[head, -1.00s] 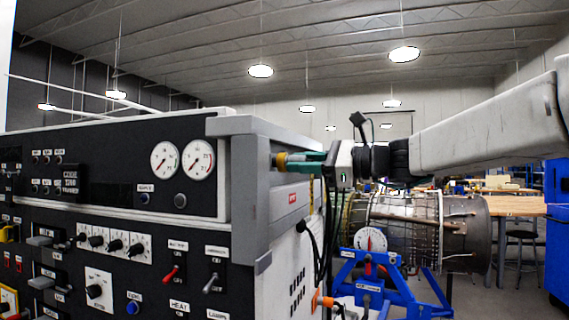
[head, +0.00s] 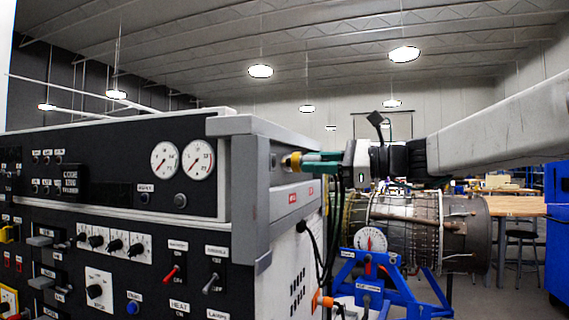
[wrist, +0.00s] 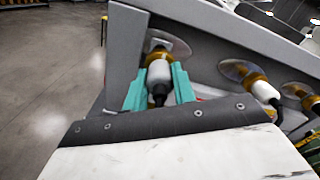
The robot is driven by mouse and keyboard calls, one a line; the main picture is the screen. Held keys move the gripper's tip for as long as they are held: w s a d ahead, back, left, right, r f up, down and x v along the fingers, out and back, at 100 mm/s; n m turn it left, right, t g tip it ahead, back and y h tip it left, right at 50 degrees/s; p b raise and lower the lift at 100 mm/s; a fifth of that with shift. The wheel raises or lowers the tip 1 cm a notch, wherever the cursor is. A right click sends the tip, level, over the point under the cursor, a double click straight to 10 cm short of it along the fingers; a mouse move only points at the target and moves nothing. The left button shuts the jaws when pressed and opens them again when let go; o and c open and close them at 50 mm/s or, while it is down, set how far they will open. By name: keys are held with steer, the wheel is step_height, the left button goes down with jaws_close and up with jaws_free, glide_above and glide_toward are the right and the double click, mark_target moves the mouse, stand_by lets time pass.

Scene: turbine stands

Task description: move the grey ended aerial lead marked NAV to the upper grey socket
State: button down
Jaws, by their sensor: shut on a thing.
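My gripper (head: 316,160) is at the side of the black-fronted test cabinet, with its green fingers pointing left at it. The fingers are shut on a lead's plug (wrist: 158,76), with a pale body, a gold collar and a dark cable end. The plug's gold part (head: 291,161) shows just beyond the fingertips in the head view. In the wrist view the gripper (wrist: 158,84) lines up with a round socket plate (wrist: 176,46), largely hidden by the plug. I cannot tell whether the tip is still inside the socket. No NAV marking is readable.
Two more gold-collared plugs (wrist: 262,88) (wrist: 299,91) sit to the right in the wrist view. Dark cables (head: 328,225) hang below my gripper. A blue stand (head: 385,290) bearing a turbine engine (head: 420,225) stands behind. Open floor (wrist: 45,80) shows left in the wrist view.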

steer(key=w+d+f, duration=0.1)
steer(key=w+f, duration=0.2)
steer(key=f, duration=0.6)
steer(key=w+f, duration=0.2)
steer(key=f, duration=0.7)
steer(key=s+f, duration=0.3)
steer(key=f, duration=0.7)
steer(key=s+f, duration=0.3)
steer(key=f, duration=0.7)
steer(key=shift+w+x, duration=0.25)
steer(key=shift+x, duration=1.7)
steer(key=shift+w+a, duration=0.25)
steer(key=shift+a, duration=0.35)
steer(key=shift+w+a, duration=0.15)
steer(key=shift+a, duration=0.15)
